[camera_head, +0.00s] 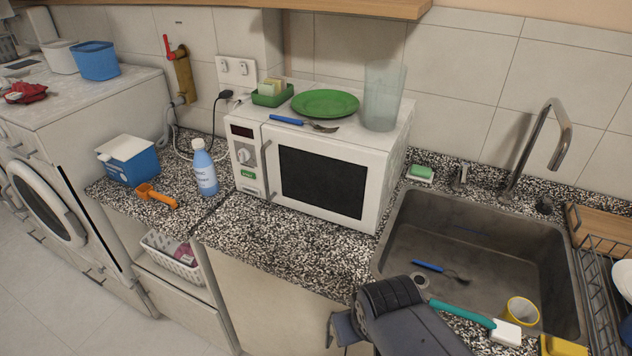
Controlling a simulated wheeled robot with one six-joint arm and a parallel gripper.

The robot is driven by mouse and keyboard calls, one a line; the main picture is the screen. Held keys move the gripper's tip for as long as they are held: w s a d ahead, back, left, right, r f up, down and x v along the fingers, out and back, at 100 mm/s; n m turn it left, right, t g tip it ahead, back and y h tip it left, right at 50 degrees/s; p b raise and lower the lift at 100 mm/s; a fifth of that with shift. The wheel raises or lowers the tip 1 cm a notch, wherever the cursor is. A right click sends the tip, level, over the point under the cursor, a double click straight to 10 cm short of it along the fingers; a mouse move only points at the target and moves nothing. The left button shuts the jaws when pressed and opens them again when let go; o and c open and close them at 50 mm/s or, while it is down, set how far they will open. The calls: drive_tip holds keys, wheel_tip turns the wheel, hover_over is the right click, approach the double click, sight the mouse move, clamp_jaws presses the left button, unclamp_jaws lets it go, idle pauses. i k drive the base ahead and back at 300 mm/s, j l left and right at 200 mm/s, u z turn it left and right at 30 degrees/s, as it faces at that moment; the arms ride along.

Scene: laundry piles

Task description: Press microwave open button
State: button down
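The white microwave (387,172) stands on the speckled counter against the tiled wall. Its dark-windowed door (322,183) looks shut, with a vertical handle at the door's left edge. The control panel (242,152) is left of the door, with a dark display, a round knob and a small green-marked patch (248,174) low down. I cannot make out a separate open button clearly. My gripper (345,329) is at the bottom middle, in front of the counter edge, below and right of the microwave and apart from it. Its fingers are not clear, so its opening cannot be told.
A green plate (326,103), green tray (272,95), cutlery and clear glass (383,95) are on the microwave. A blue bottle (204,168) stands left of it. The sink (420,235) is right. The counter (290,232) before the microwave is clear.

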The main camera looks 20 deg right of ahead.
sight(251, 191)
drive_tip(key=z, duration=0.15)
drive_tip(key=i+j, duration=0.2)
drive_tip(key=j, duration=0.2)
drive_tip(key=i+j, duration=0.25)
drive_tip(key=j, duration=0.15)
drive_tip(key=i+j+z, duration=0.1)
drive_tip(key=j, duration=0.25)
drive_tip(key=i, duration=0.1)
